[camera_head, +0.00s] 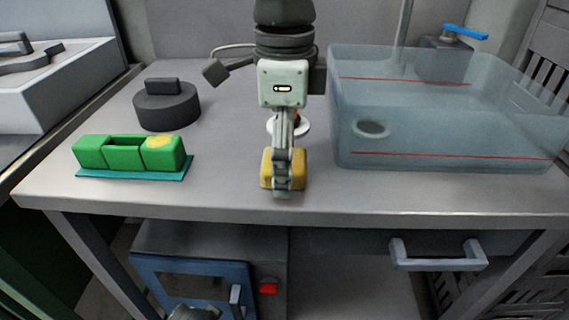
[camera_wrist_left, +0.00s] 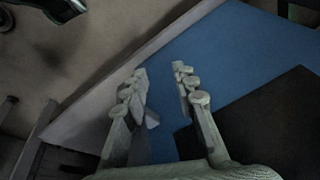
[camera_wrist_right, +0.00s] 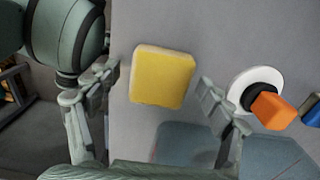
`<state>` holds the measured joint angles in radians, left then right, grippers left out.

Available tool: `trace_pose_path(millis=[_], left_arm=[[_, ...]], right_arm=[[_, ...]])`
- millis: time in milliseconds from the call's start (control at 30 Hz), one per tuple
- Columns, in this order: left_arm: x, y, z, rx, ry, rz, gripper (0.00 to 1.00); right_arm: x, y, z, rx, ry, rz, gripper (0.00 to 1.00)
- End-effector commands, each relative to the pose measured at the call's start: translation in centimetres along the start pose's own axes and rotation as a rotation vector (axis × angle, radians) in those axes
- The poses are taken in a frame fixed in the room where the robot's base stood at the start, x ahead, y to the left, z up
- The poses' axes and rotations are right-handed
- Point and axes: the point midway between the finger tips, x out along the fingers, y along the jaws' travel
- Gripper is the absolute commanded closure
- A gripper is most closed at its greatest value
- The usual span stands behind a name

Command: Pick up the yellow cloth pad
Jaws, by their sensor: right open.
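The yellow cloth pad (camera_head: 269,170) lies on the grey bench near its front edge, partly hidden in the head view behind my right gripper (camera_head: 284,184). In the right wrist view the pad (camera_wrist_right: 161,77) is a whole rounded yellow square, seen between the spread fingers of my right gripper (camera_wrist_right: 159,82). That gripper is open and empty. I cannot tell its exact height above the pad. My left gripper (camera_wrist_left: 160,73) is open and empty in the left wrist view, in front of a blue panel (camera_wrist_left: 235,50).
A clear tank (camera_head: 450,135) with red lines stands right of the pad. A green block holder (camera_head: 124,155) on a teal base and a dark round weight (camera_head: 166,105) stand left. A white disc (camera_wrist_right: 256,87) with an orange piece (camera_wrist_right: 272,109) lies near the right finger.

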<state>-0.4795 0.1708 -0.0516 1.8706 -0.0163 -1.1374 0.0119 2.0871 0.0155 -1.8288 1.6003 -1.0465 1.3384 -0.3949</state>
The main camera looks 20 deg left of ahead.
Motion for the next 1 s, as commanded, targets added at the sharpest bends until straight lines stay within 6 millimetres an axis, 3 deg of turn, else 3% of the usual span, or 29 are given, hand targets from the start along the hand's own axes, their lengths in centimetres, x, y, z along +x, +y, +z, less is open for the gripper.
trace_pose_path(millis=[100,500,800,1000], left_arm=[[0.0,0.0,0.0,0.000,0.000,0.001,0.72],[0.0,0.0,0.0,0.001,0.000,0.000,0.72],[0.0,0.0,0.0,0.001,0.001,0.000,0.72],[-0.2,0.0,-0.3,0.001,0.005,-0.002,0.72]], right_arm=[[0.0,0.0,0.0,0.000,0.000,0.000,0.21],[-0.1,0.0,0.0,0.000,0.000,0.000,0.69],[-0.3,0.0,0.0,0.000,0.000,-0.001,0.69],[-2.3,-0.1,0.0,0.001,-0.001,-0.002,0.69]])
